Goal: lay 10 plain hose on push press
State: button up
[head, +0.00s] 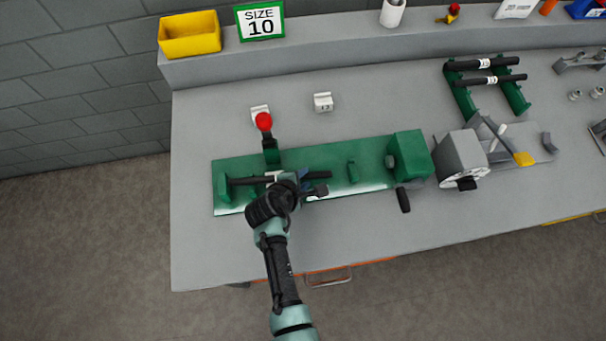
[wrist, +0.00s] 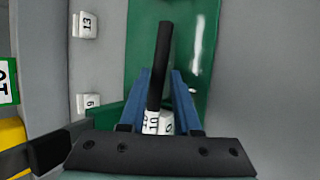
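The green push press (head: 375,177) lies along the front left of the table. A plain black hose (head: 317,175) with a white label lies lengthwise over it, passing my gripper (head: 290,183). In the wrist view the hose (wrist: 164,60) runs between my two blue fingers (wrist: 161,90). It is close to the left finger, with a gap towards the right one, so the gripper looks open around it. The label (wrist: 151,121) shows near the fingers' base, beside a white block (wrist: 167,123). My wrist hides part of the hose and of the press bed.
A red-knobbed lever (head: 264,122) stands behind the press. A white block marked 13 (head: 323,102) lies behind it. Two labelled hoses (head: 490,80) lie on a green rack (head: 460,95) at the back right. A grey machine (head: 459,155) stands right of the press. The front-left table is clear.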

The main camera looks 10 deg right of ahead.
jog(key=o, duration=0.3)
jog(key=shift+w+r, duration=0.1)
jog(key=v, duration=1.3)
jog(key=shift+p, duration=0.3)
